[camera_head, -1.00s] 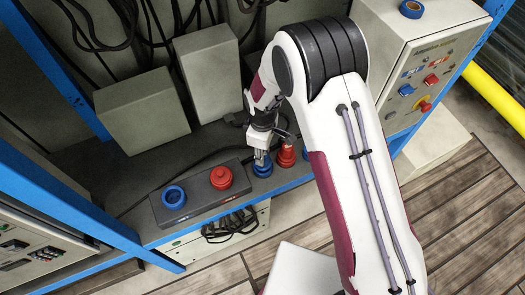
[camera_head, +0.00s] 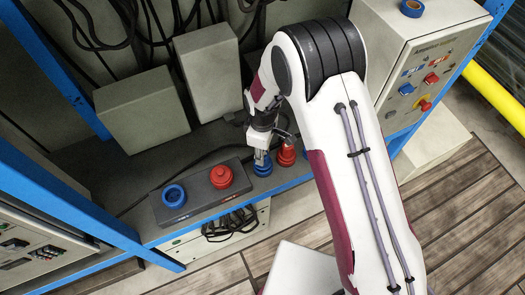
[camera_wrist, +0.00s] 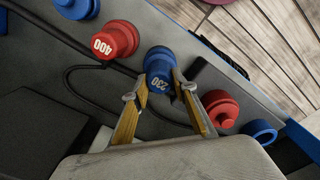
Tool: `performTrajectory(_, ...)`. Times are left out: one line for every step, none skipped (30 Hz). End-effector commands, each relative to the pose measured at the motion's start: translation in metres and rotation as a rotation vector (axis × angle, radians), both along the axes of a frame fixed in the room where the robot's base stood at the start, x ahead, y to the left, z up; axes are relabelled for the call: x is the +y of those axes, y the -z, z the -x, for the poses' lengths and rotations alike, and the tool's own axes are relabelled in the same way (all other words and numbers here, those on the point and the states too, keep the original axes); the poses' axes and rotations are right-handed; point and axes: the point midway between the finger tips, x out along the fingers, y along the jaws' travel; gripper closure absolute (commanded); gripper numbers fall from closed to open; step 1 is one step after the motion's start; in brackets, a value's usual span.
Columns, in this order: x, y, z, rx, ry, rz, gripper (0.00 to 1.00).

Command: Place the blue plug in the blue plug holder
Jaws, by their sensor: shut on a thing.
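The blue plug (camera_head: 262,167) stands on the shelf near its front edge; in the wrist view the plug (camera_wrist: 158,82) shows the number 230. My gripper (camera_head: 262,155) reaches it from above. In the wrist view my gripper's two fingers (camera_wrist: 160,92) are shut on it, one on each side. Whether its base touches the shelf is hard to tell. The blue plug holder, a blue ring (camera_head: 174,196), sits on the left end of a dark box and looks empty. It also shows in the wrist view (camera_wrist: 260,131) at the right.
A red plug (camera_head: 221,177) sits on the same dark box (camera_head: 199,206), between the blue ring and my gripper. Another red plug (camera_head: 286,156), marked 400 in the wrist view, stands close on the right. Grey boxes (camera_head: 140,109) stand behind. A blue beam runs along the shelf front.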

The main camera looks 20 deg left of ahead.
Motion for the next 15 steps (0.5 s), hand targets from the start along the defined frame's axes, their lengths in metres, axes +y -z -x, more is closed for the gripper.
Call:
performTrajectory(0.0001,0.0008,-0.0001,0.000,0.000,0.000,1.00)
performTrajectory(0.0001,0.0012,-0.0001,0.000,0.000,0.000,1.00)
performTrajectory(0.0001,0.0019,-0.0001,0.000,0.000,0.000,1.00)
performTrajectory(0.0001,0.0024,-0.0001,0.000,0.000,0.000,1.00)
performTrajectory(0.0001,0.0028,-0.0001,0.000,0.000,0.000,1.00)
performTrajectory(0.0001,0.0035,-0.0001,0.000,0.000,0.000,1.00)
performTrajectory(0.0000,0.0040,0.0000,0.000,0.000,0.000,1.00)
performTrajectory(0.0000,0.0045,0.0000,0.000,0.000,0.000,1.00)
performTrajectory(0.0000,0.0052,0.0000,0.000,0.000,0.000,1.00)
performTrajectory(0.0000,0.0057,0.0001,0.000,0.000,0.000,1.00)
performTrajectory(-0.0001,0.0062,0.0001,0.000,0.000,0.000,1.00)
performTrajectory(-0.0001,0.0068,0.0001,0.001,0.000,0.000,1.00)
performTrajectory(-0.0001,0.0072,0.0001,0.001,0.000,0.000,1.00)
performTrajectory(-0.0001,0.0076,0.0001,0.001,0.000,0.000,1.00)
performTrajectory(-0.0001,0.0080,0.0001,0.001,0.000,0.000,1.00)
